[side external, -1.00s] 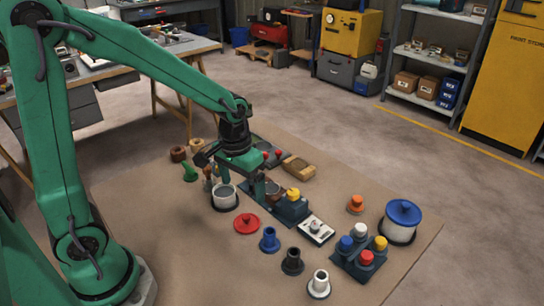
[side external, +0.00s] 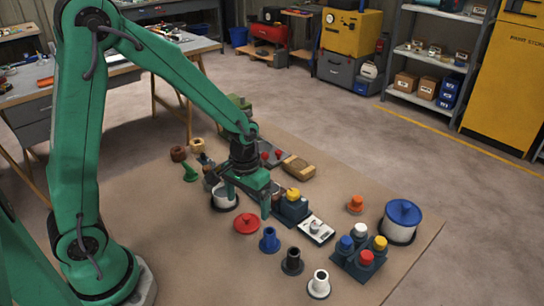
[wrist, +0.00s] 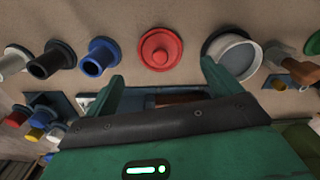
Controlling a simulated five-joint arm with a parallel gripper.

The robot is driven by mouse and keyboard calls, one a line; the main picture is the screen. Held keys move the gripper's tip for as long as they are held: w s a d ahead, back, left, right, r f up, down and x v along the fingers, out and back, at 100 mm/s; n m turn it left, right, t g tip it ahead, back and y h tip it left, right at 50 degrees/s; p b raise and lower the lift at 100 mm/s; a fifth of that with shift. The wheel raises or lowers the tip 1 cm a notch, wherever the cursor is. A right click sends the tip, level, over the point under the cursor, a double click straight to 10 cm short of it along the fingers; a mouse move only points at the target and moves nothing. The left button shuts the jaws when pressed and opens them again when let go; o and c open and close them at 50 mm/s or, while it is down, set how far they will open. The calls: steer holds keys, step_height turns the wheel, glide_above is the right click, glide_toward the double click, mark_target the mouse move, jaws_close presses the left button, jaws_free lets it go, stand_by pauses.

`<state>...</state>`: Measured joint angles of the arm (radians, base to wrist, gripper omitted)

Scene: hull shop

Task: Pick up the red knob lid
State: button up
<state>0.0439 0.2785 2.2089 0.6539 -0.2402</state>
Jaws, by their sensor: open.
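The red knob lid (side external: 247,223) lies flat on the brown mat with its round knob up. It also shows at the top middle of the wrist view (wrist: 160,48), wholly in sight. My green gripper (side external: 247,203) is open and empty, pointing down above the mat. In the side view it is a little behind and above the lid. In the wrist view, my two fingertips (wrist: 161,82) are spread wide, and the lid lies beyond them, between their lines. Nothing is between the fingers except background.
An open white pot (side external: 224,197) stands close beside the lid, near one finger. Blue (side external: 269,240), black (side external: 292,261) and white (side external: 319,284) flanged pieces stand in a row to the lid's right. A blue-lidded pot (side external: 402,221) and a block with coloured caps (side external: 360,257) stand farther right.

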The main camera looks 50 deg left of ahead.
mark_target(248, 215)
steer(key=shift+f, duration=0.1)
steer(key=shift+f, duration=2.5)
steer(key=c, duration=1.1)
steer(key=shift+o, duration=0.2)
steer(key=shift+r, duration=0.1)
steer(key=shift+r, duration=0.75)
steer(key=r, duration=0.3)
steer(key=shift+s+d, duration=0.15)
steer(key=shift+d, duration=0.1)
steer(key=s+d+r, duration=0.6)
steer(key=d, duration=0.3)
steer(key=shift+r, duration=0.15)
